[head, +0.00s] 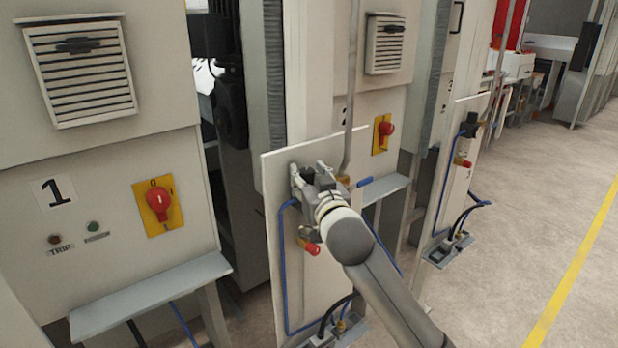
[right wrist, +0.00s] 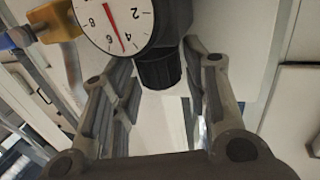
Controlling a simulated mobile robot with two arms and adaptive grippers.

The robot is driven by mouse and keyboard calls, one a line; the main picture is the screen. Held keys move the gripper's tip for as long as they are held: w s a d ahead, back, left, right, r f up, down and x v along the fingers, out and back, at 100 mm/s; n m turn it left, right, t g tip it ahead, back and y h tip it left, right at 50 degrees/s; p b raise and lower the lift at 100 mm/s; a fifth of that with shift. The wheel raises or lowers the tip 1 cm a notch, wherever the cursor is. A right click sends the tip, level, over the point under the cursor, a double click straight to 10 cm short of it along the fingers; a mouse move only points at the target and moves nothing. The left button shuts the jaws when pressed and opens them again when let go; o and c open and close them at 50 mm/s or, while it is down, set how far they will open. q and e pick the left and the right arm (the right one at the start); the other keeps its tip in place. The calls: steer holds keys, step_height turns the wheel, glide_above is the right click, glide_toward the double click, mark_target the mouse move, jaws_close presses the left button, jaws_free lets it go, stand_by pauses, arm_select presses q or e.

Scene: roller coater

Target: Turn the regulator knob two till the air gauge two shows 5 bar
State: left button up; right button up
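Air gauge two (right wrist: 112,20) is partly in the right wrist view, upside down and cut by the top edge. Its dial is white with a red needle, whose tip lies between 4 and 6, about 5. The black, ribbed regulator knob two (right wrist: 160,70) juts out beside the gauge. My right gripper (right wrist: 160,75) is around the knob, with one fingertip on each side; firm contact cannot be made out. In the head view my right gripper (head: 312,172) is at the upper part of the middle panel, hiding most of the regulator. My left gripper is not in view.
A white panel (head: 275,175) carries a blue hose and a red valve handle (head: 310,247) below my gripper. Cabinet one, with a red switch (head: 158,203), stands left. A similar panel (head: 452,150) stands right. The floor (head: 540,220) at right is clear.

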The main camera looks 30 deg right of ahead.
steer(key=shift+o, duration=0.5)
steer(key=shift+s, duration=0.15)
steer(key=shift+s+a, duration=0.2)
steer(key=shift+s, duration=0.1)
steer(key=v, duration=0.6)
steer(key=shift+s, duration=0.25)
